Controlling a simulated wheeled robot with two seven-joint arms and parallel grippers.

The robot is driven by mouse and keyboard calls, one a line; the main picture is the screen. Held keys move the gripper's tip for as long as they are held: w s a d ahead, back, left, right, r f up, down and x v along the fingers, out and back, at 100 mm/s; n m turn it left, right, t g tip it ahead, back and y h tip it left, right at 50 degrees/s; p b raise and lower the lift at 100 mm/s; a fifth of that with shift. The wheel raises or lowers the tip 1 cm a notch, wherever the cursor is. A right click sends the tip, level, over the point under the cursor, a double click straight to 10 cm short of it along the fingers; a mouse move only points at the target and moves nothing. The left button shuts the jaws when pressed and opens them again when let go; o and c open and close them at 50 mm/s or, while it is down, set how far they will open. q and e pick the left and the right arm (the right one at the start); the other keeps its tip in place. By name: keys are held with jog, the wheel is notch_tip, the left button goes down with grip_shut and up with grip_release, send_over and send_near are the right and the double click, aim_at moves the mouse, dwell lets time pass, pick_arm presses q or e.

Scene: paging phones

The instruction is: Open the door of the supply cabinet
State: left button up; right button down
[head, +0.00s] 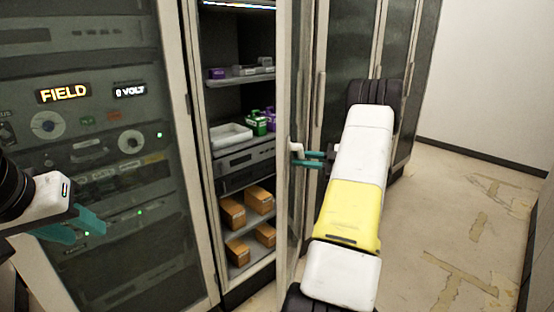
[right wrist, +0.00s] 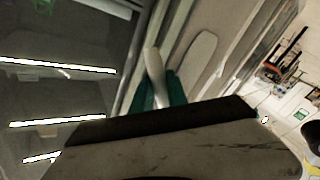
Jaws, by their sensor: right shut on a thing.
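The supply cabinet (head: 214,150) stands in the middle of the head view with its shelves in sight. Its door (head: 287,120) is swung partly open and seen nearly edge-on. A pale door handle (head: 294,147) sticks out from the door's right side; it also shows in the right wrist view (right wrist: 153,65). My right gripper (head: 306,156) has its teal fingers shut on this handle. My left gripper (head: 85,228) is at the far left in front of the dark rack, away from the cabinet. Its teal fingers show, with a gap between them, and hold nothing that I can see.
A rack (head: 90,150) with lit FIELD and VOLT displays stands at the left. The shelves hold brown boxes (head: 260,199), a white tray (head: 231,135) and green and purple items (head: 257,122). More closed cabinets (head: 345,60) stand behind my right arm. Taped floor (head: 470,220) at the right is clear.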

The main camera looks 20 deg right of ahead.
jog(key=shift+n+g+y, duration=0.4)
jog(key=shift+n+g, duration=0.1)
jog(key=shift+g, duration=0.1)
jog(key=shift+v, duration=2.1)
grip_release()
jog(key=v, duration=0.9)
